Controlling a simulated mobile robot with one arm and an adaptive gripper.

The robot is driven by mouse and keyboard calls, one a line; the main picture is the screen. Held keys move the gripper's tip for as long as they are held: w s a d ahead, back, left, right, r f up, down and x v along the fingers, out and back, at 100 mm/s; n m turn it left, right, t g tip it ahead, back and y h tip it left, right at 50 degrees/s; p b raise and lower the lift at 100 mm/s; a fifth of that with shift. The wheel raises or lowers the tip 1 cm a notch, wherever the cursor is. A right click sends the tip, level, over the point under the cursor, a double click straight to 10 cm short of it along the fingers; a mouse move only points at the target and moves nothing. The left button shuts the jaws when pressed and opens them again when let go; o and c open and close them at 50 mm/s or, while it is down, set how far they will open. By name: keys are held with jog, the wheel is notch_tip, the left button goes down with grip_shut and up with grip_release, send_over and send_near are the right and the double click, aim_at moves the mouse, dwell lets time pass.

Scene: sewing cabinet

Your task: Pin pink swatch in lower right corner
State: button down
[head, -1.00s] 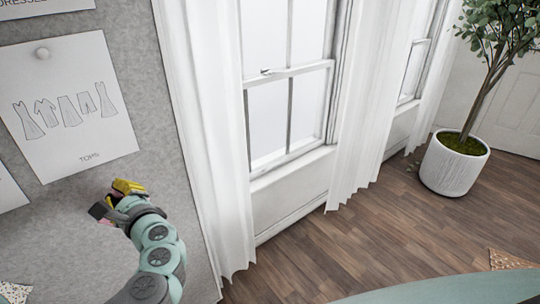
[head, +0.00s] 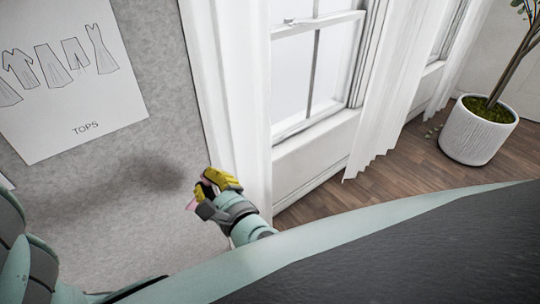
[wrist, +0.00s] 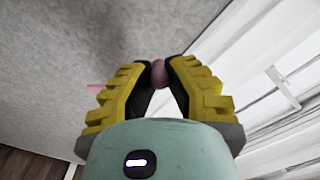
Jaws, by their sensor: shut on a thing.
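My gripper (head: 208,186) has yellow-padded fingers and is at the right side of the grey pinboard (head: 110,190), near the white curtain. Its fingertips are shut on a small rounded pink pin-like piece (wrist: 158,73), seen in the wrist view. A corner of the pink swatch (wrist: 97,88) sticks out past the left finger there. A pink sliver of it (head: 192,204) also shows beside the gripper in the head view. The fingers hide most of the swatch. I cannot tell whether it touches the board.
A white "TOPS" drawing sheet (head: 70,75) is on the board, up and left of the gripper. The white curtain (head: 233,90) hangs just right of the board, with a window (head: 315,75) beyond. A potted plant (head: 478,130) stands on the wood floor at right.

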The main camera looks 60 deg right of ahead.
jog(key=shift+x, duration=1)
jog(key=p, duration=0.1)
send_near(178, 141)
jog(key=shift+w, duration=1.75)
jog(key=shift+d+b+x, duration=0.2)
jog(key=shift+x, duration=0.65)
jog(key=shift+d+b+x, duration=0.15)
jog(key=shift+x, duration=0.65)
jog(key=shift+w+d+f, duration=0.1)
jog(key=shift+w, duration=0.15)
jog(key=c, duration=1)
grip_release()
jog(key=shift+s, duration=0.15)
